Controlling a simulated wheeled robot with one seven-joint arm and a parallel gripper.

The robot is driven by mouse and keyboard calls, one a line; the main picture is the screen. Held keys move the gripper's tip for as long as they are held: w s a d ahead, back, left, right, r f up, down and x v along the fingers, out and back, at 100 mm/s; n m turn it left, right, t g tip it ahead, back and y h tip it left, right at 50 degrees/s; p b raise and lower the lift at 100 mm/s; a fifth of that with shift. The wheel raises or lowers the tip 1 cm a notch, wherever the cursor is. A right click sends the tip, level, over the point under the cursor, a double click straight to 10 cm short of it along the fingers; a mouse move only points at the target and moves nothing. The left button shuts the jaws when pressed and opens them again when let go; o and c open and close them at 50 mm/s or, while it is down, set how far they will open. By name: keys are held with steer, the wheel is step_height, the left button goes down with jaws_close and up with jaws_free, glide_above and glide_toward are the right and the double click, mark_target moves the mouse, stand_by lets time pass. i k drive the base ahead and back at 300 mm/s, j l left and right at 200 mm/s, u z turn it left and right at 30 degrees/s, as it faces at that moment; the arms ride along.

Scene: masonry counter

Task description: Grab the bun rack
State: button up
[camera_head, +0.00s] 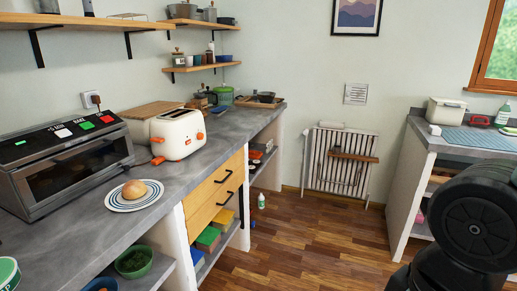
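A small wire rack (128,15), which may be the bun rack, sits on the upper left wooden shelf near the top edge of the picture. It is thin and small here, so its details are hard to make out. A bun (134,189) lies on a striped plate (153,197) on the grey counter. A cream toaster (177,134) with orange knobs stands behind the plate. My gripper is not in view; only a black rounded part of my arm shows at the lower right.
A toaster oven (75,165) stands on the left counter (188,180), below the upper shelf (75,22). Several pots and jars stand on nearby shelves. A radiator (338,163) is on the far wall. The wooden floor (290,238) between the two counters is mostly clear.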

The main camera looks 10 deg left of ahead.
mark_target(121, 15)
steer(key=i+u, duration=0.25)
steer(key=i, duration=0.2)
steer(key=i+l+u, duration=0.2)
steer(key=i, duration=0.25)
steer(key=i+l+u, duration=0.25)
steer(key=i, duration=0.2)
steer(key=i+l+u, duration=0.25)
steer(key=i+l, duration=0.05)
steer(key=i, duration=0.1)
